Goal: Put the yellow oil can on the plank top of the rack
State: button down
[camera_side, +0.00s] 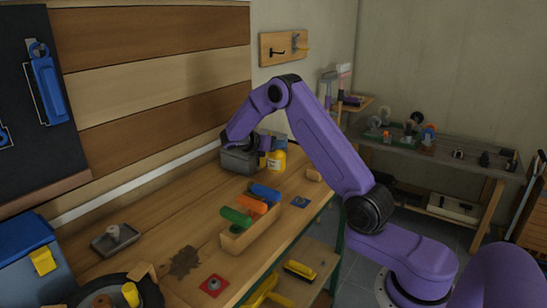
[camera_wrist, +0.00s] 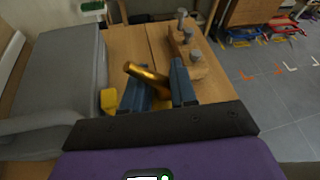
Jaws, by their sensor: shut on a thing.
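The yellow oil can (camera_side: 276,161) is at the far end of the workbench in the side view, with a pale label on its body. My gripper (camera_side: 268,144) is at its top, partly hidden by my wrist. In the wrist view my gripper (camera_wrist: 158,92) has its two dark blue fingers shut on a tilted brass-coloured cylinder, which looks like part of the can. A small yellow patch shows left of the fingers. I cannot tell whether the can touches the bench. The rack's plank top cannot be singled out with certainty.
A grey box (camera_side: 238,160) stands close beside the can. A wooden holder (camera_side: 250,232) with green, orange and blue handles sits on the workbench (camera_side: 180,215). A grey-topped table (camera_side: 455,160) with several small items stands at the back right. A pegged wooden block (camera_wrist: 190,62) lies ahead.

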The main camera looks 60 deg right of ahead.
aim_at(274, 156)
jog(key=shift+w+d+f, duration=0.25)
jog(key=shift+w+f, duration=0.2)
jog(key=shift+f, duration=0.2)
jog(key=shift+w+d+f, duration=0.25)
jog(key=shift+w+f, duration=0.15)
jog(key=shift+f, duration=1.6)
jog(key=shift+f, duration=0.1)
jog(key=c, duration=0.9)
grip_release()
